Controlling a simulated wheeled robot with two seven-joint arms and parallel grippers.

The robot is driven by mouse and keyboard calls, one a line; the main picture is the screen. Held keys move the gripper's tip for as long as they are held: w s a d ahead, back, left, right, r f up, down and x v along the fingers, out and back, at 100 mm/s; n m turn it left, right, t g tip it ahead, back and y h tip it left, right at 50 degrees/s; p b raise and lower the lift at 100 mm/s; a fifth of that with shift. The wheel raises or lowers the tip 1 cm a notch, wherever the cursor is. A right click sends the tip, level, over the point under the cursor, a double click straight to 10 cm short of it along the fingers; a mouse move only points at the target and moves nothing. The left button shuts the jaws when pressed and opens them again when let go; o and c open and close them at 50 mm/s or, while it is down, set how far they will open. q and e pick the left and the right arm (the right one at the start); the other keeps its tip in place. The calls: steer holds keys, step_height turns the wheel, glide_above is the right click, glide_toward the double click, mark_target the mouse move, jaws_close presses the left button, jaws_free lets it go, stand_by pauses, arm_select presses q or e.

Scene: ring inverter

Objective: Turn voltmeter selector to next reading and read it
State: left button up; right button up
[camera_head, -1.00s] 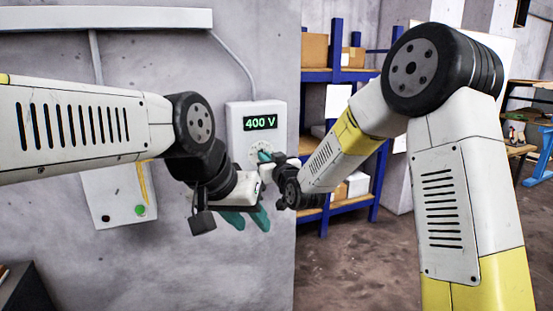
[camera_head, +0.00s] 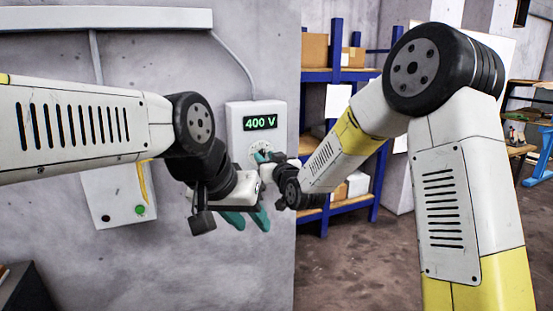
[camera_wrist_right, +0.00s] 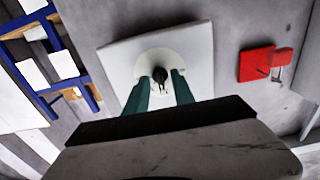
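The voltmeter (camera_head: 236,135) is a pale box on the grey wall, and its green display (camera_head: 260,122) reads 400 V. Below the display is a round white selector dial (camera_head: 258,146). In the right wrist view the dark selector knob (camera_wrist_right: 160,74) stands on the white dial plate (camera_wrist_right: 187,42). My right gripper (camera_head: 264,157) is at the dial. Its teal fingers (camera_wrist_right: 161,85) are apart, one to each side of the knob; a gap shows beside the knob on the left. My left gripper (camera_head: 249,219) hangs below the meter, open and empty, away from the dial.
A pale wall box (camera_head: 120,198) with a green button (camera_head: 140,210) is left of the meter. A blue shelf (camera_head: 337,76) with cardboard boxes stands to the right. A red object (camera_wrist_right: 257,64) shows in the right wrist view. The floor at right is partly clear.

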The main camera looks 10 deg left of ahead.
steer(key=v, duration=0.7)
steer(key=shift+s+d, duration=0.2)
steer(key=shift+s, duration=0.15)
steer(key=s+d+r+m+g+h, duration=0.1)
steer(key=s+d+g+h, duration=0.15)
steer(key=d, duration=0.55)
steer(key=s+d+r+m+g+h, duration=0.1)
steer(key=s+d+m+h, duration=0.15)
steer(key=d, duration=0.55)
steer(key=s+d+f+m+g+h, duration=0.1)
steer(key=s+d+g, duration=0.1)
steer(key=s+d, duration=0.4)
steer(key=s+d+f+m+g+h, duration=0.1)
steer(key=s+d+g, duration=0.2)
steer(key=s, duration=1.1)
steer(key=d, duration=0.3)
steer(key=shift+s+d+m+h, duration=0.35)
steer(key=shift+s+h, duration=0.05)
steer(key=shift+f, duration=0.1)
